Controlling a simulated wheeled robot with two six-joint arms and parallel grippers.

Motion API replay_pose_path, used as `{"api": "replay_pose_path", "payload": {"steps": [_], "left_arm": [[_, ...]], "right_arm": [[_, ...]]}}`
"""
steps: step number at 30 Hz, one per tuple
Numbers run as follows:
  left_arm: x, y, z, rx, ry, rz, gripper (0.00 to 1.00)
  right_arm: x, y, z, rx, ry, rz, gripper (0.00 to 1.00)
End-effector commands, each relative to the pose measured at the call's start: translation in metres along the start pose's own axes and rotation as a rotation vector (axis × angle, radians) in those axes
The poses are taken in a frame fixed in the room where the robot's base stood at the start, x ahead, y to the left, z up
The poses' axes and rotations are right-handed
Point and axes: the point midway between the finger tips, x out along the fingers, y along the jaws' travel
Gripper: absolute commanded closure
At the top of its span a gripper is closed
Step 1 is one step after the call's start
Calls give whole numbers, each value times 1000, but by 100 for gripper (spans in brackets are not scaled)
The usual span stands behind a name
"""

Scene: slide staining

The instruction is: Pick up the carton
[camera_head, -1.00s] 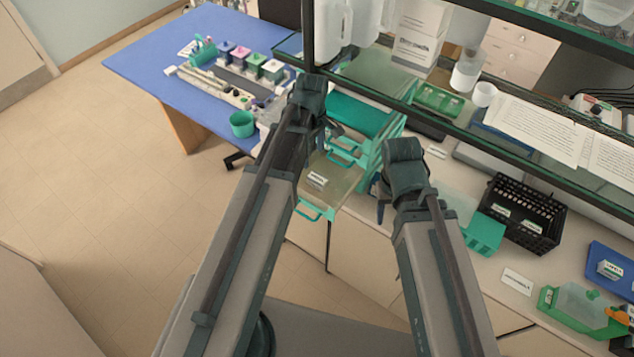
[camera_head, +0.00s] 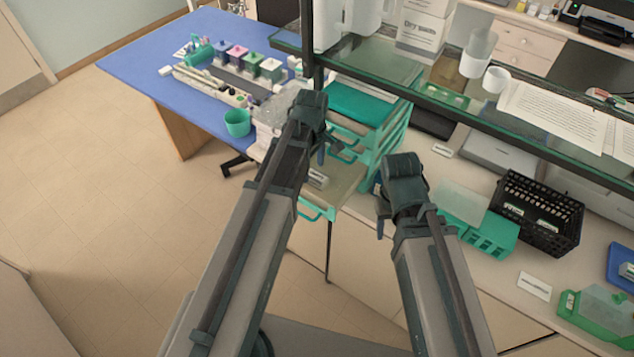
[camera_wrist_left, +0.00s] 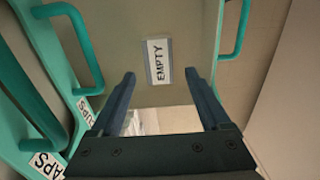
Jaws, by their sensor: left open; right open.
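A small pale piece marked EMPTY (camera_head: 318,179) lies in the pulled-out drawer (camera_head: 345,182) of the green drawer unit. It also shows in the left wrist view (camera_wrist_left: 158,62), just beyond my fingertips; I cannot tell whether it is a carton or a label. My left gripper (camera_head: 322,153) is over that drawer. In the wrist view its fingers (camera_wrist_left: 160,75) are apart with nothing held between them. A white carton marked Dry wipes (camera_head: 422,32) stands on the glass shelf at the back. My right gripper (camera_head: 381,218) is open, right of the drawer.
The green drawer unit (camera_head: 394,140) stands between my grippers. A black crate (camera_head: 540,225), a green rack (camera_head: 488,240) and a lidded green tray (camera_head: 600,312) are on the right bench. The glass shelf (camera_head: 470,112) overhangs it. Staining jars (camera_head: 246,60) stand on the blue table.

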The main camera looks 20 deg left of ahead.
Motion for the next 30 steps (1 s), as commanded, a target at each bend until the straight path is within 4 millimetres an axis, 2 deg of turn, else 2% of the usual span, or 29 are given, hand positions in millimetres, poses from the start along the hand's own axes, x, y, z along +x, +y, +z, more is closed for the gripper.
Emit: {"api": "replay_pose_path", "payload": {"steps": [1,6,16,27,29,30], "left_arm": [[14,0,0,0,0,0,20],[33,1,0,0,0,0,20],[34,1,0,0,0,0,22],[34,1,0,0,0,0,88],[34,1,0,0,0,0,99],[34,1,0,0,0,0,100]], "right_arm": [[14,-1,-1,0,0,0,50],[33,-3,-2,1,0,0,50],[33,-3,-2,2,0,0,50],[33,-3,-2,2,0,0,50],[33,-3,-2,2,0,0,50],[33,-3,-2,2,0,0,50]]}}
